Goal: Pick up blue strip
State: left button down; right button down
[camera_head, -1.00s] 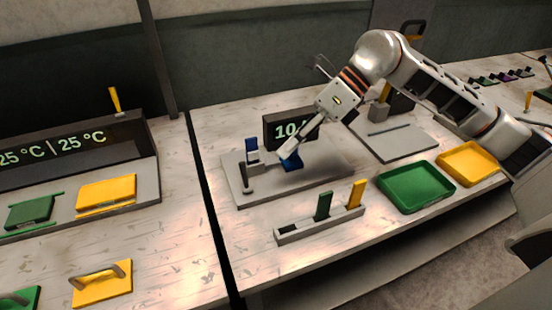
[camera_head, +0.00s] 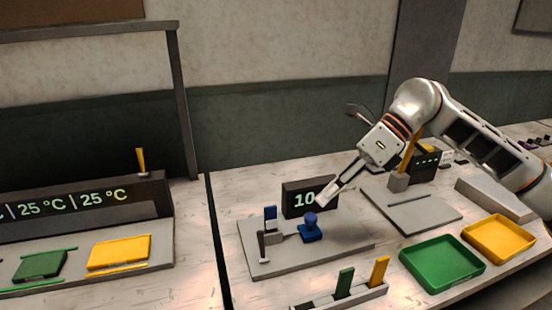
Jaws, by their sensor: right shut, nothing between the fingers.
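A small blue strip (camera_head: 270,212) stands upright on the left part of a grey base plate (camera_head: 345,243), beside a dark-handled lever (camera_head: 263,247). A blue block with a round knob (camera_head: 310,230) sits on the same plate, to the right of the strip. My right gripper (camera_head: 323,199) is shut and empty. Its tips are above and just right of the blue knob, apart from the strip, in front of the display (camera_head: 303,199). My left gripper is not in view.
A rack (camera_head: 318,304) holds upright green and yellow strips in front. A green tray (camera_head: 443,262) and a yellow tray (camera_head: 498,238) lie to the right. A grey flat board (camera_head: 412,208) lies behind them. A temperature unit (camera_head: 80,205) stands at left.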

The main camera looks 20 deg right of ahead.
aim_at(270, 220)
jog(key=k, duration=1)
